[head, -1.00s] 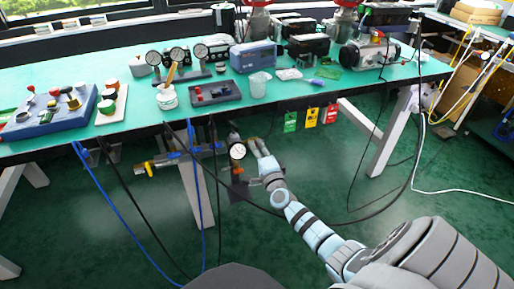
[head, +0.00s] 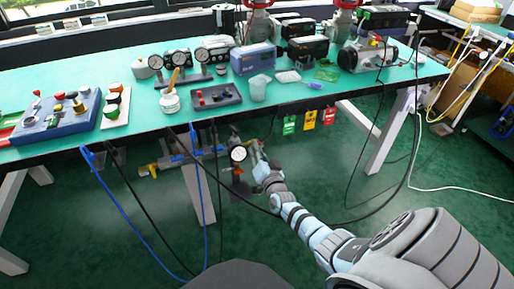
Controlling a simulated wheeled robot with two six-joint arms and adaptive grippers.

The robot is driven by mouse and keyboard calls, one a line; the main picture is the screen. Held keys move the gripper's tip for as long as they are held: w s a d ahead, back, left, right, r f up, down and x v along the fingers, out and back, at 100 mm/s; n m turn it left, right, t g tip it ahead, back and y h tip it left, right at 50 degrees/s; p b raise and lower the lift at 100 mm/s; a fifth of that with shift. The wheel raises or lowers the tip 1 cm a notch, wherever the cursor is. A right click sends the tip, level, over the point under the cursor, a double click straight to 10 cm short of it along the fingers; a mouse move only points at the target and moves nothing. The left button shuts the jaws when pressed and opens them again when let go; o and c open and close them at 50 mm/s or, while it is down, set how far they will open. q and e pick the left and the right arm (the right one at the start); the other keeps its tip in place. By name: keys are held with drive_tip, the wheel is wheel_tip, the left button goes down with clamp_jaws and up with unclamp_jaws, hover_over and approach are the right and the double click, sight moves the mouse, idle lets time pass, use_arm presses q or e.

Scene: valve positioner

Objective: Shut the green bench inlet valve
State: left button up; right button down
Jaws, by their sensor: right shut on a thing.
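A pipe line with fittings (head: 208,152) runs under the front edge of the bench. It carries a round white pressure gauge (head: 238,153), a blue handle (head: 178,157) and a yellow part (head: 143,171) at its left end. My right gripper (head: 256,149) is just right of the gauge, at the right end of the line, and its jaws are shut on a valve handle there. The gripper hides most of that handle, and I cannot make out its green colour or its angle. My left gripper is not in view.
The green-topped bench (head: 300,100) lies right above my right gripper. Green, red and yellow tags (head: 310,119) hang from its edge. Blue hoses (head: 125,213) and black cables hang around the line. A white leg (head: 200,205) stands below it. The floor in front is free.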

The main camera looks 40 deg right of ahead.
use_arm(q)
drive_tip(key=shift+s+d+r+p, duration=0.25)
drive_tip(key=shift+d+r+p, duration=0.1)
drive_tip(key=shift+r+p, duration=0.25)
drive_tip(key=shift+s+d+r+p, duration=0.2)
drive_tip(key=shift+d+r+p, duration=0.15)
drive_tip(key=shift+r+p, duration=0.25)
use_arm(e)
drive_tip(key=n, duration=0.7)
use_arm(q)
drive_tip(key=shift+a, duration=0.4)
use_arm(e)
drive_tip(key=c, duration=1.7)
unclamp_jaws()
